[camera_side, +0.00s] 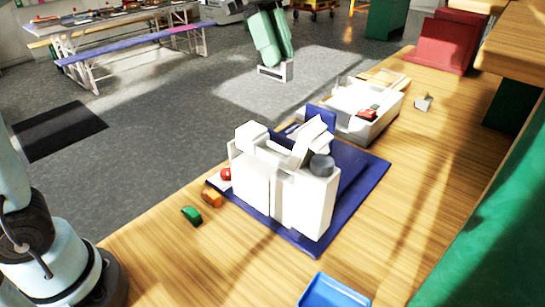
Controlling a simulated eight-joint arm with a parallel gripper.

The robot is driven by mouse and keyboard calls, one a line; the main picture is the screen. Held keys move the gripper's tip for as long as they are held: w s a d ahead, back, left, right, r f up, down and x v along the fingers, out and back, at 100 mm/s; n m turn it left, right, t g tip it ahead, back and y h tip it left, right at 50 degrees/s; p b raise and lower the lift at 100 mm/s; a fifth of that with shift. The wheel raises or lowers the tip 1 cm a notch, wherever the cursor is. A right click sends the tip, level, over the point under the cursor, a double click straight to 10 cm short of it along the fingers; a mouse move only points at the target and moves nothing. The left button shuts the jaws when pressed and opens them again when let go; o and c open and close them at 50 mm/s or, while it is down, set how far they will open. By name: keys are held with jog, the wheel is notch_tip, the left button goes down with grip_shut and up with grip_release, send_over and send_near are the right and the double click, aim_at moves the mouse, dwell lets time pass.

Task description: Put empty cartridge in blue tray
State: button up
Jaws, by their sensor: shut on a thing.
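My gripper (275,61), with pale green fingers, hangs at the top centre, high in the picture and well away from the tray. It is shut on a small white bracket-shaped piece (275,72), which looks like the empty cartridge. The piece is in the air, with grey floor behind it. The blue tray (335,292) lies on the wooden table at the bottom, cut off by the frame edge. The part of it that shows looks empty.
A white machine (305,198) stands on a dark blue mat (365,175) mid-table. Behind it is a white box (375,127) with small parts. Green (191,215) and orange (212,198) pieces lie at the left edge. A red bin (445,40) stands far right. Table around the tray is clear.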

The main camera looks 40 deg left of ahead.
jog(key=shift+s+d+r, duration=0.15)
jog(key=shift+d+r, duration=0.45)
jog(key=shift+r, duration=0.25)
jog(key=s+d, duration=0.5)
jog(key=d, duration=0.5)
jog(key=s+d, duration=0.5)
jog(key=d, duration=0.5)
jog(key=shift+w+d+f, duration=0.1)
jog(key=shift+f, duration=15.85)
jog(key=o, duration=0.8)
jog(key=shift+o, duration=0.2)
